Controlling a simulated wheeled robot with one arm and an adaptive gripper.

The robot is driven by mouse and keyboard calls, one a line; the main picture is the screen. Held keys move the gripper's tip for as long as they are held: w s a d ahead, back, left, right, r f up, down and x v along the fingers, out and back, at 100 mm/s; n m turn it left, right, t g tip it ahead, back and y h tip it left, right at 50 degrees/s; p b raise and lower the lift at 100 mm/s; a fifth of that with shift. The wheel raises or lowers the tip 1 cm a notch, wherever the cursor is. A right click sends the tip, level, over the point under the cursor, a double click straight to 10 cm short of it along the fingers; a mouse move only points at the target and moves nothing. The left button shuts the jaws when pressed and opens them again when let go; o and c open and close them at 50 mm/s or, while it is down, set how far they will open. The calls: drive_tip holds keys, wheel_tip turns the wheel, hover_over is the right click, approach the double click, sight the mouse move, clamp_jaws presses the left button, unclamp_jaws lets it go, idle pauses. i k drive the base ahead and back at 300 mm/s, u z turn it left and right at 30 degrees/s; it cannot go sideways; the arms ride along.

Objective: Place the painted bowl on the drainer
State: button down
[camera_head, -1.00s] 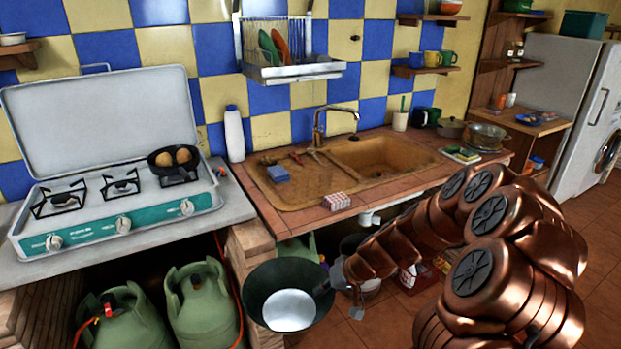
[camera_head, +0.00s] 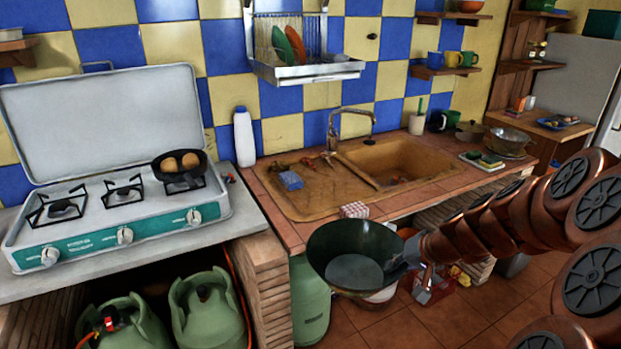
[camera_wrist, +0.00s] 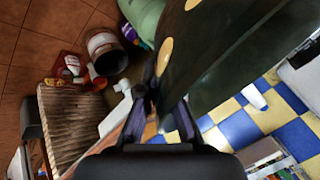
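The painted bowl (camera_head: 352,240) is dark green, with a paler round patch inside. In the wrist view its dark side (camera_wrist: 225,50) with yellow spots fills the upper right. My gripper (camera_head: 403,258) is shut on its rim from the right; the two fingers (camera_wrist: 170,105) pinch it in the wrist view. The bowl hangs in the air before the counter's front edge, its opening tilted toward the head camera. The drainer (camera_head: 312,73) is a metal wall rack above the counter, up and left of the tap. A green plate and an orange plate stand in it.
A sink (camera_head: 385,165) with a tap (camera_head: 345,125) lies below the drainer. A white bottle (camera_head: 244,137) stands left of the sink, beside the stove (camera_head: 120,210). A red-and-white box (camera_head: 354,210) sits at the counter's front edge. Wall shelves (camera_head: 445,71) hold mugs.

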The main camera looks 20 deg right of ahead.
sight(334, 188)
drive_tip(key=z, duration=0.05)
drive_tip(key=i, duration=1.2)
